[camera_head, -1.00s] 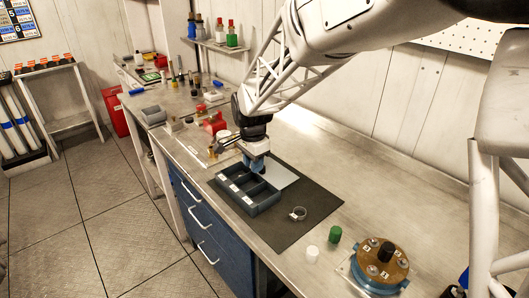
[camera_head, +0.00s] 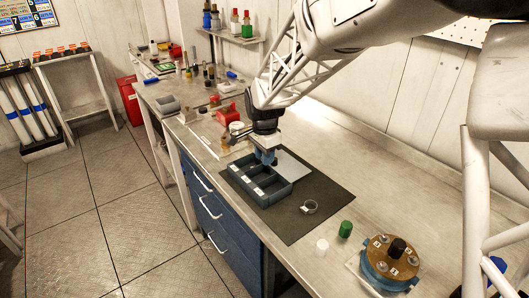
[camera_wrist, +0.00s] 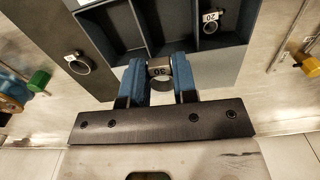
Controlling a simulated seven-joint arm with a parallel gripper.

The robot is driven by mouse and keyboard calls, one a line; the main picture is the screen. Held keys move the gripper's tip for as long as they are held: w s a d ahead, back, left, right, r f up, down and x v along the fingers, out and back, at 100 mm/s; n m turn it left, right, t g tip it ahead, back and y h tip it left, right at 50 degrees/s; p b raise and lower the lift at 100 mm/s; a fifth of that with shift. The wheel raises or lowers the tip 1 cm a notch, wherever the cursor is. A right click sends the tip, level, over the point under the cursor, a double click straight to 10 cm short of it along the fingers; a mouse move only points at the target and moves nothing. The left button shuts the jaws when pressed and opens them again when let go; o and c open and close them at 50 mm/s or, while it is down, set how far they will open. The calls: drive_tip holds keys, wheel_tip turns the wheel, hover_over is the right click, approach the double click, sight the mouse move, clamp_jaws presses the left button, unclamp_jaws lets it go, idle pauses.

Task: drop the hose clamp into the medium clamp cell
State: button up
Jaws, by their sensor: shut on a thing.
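My gripper (camera_head: 268,158) has blue fingers. It is shut on a hose clamp (camera_wrist: 159,69), a metal band with a number tag that appears upside down in the wrist view. In the head view the fingers hide this clamp. The dark grey tray (camera_head: 280,194) has three cells in a row, with white labels too small to read. My gripper is over the tray's back side, near its far end. In the wrist view, another clamp, tagged 20, (camera_wrist: 210,18) lies in the right cell. The other two cells look empty where visible.
Another ring-shaped clamp (camera_head: 310,207) lies on the dark mat (camera_head: 330,190) beside the tray. A grey plate (camera_head: 293,166) lies behind the tray. A green cap (camera_head: 346,229), a white cap (camera_head: 322,245) and a round brown-topped device (camera_head: 390,258) stand near the right.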

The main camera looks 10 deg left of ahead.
drive_tip(key=shift+f, duration=2.25)
drive_tip(key=o, duration=1)
drive_tip(key=shift+r, duration=3.9)
drive_tip(key=shift+d, duration=0.1)
